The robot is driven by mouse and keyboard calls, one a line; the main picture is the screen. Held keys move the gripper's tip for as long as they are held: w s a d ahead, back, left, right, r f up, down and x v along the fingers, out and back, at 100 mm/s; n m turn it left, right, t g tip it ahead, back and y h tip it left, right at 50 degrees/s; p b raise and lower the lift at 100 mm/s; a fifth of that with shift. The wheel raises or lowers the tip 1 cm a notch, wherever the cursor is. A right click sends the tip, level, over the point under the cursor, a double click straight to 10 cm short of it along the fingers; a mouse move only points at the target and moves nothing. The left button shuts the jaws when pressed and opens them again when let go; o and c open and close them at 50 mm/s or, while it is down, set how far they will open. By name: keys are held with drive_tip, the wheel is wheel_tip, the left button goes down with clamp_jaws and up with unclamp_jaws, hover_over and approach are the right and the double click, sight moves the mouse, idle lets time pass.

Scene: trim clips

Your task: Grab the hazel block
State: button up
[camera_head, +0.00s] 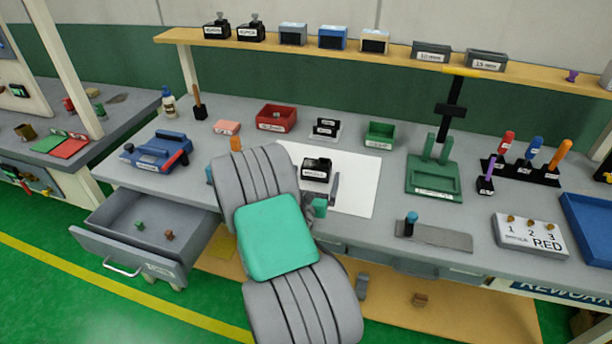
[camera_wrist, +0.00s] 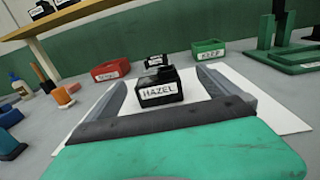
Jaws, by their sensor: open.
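The hazel block (camera_head: 317,173) is black with a white label and a raised top part. It stands upright on a white sheet (camera_head: 358,192) on the bench. In the wrist view the hazel block (camera_wrist: 159,92) faces me and its label reads HAZEL. My gripper (camera_wrist: 163,80) is open, one finger on each side of the block in that view, with gaps on both sides. It touches nothing that I can see. In the head view my arm partly hides the gripper, and one grey finger shows just right of the block.
A black block pair on a stand (camera_head: 325,129) is behind, between a red bin (camera_head: 276,119) and a green bin (camera_head: 380,134). A green fixture (camera_head: 435,178) stands to the right. An open drawer (camera_head: 150,225) juts out at the left front. A shelf (camera_head: 385,55) runs above the back.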

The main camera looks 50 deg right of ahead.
sight(316, 164)
drive_tip(key=shift+w+f+b, duration=0.3)
drive_tip(key=shift+f+b, duration=0.05)
drive_tip(key=shift+f, duration=0.25)
drive_tip(key=shift+w+f+b, duration=0.3)
drive_tip(key=shift+f, duration=0.3)
drive_tip(key=p+x, duration=0.1)
drive_tip(key=x, duration=0.1)
drive_tip(key=p+x, duration=0.1)
drive_tip(key=x, duration=0.1)
drive_tip(key=p+x, duration=0.1)
drive_tip(key=x, duration=0.2)
drive_tip(key=shift+w+d+r, duration=0.1)
drive_tip(key=shift+r, duration=0.15)
drive_tip(key=shift+w+d, duration=0.1)
drive_tip(key=shift+d, duration=0.05)
drive_tip(key=c, duration=1.4)
drive_tip(key=shift+c, duration=0.2)
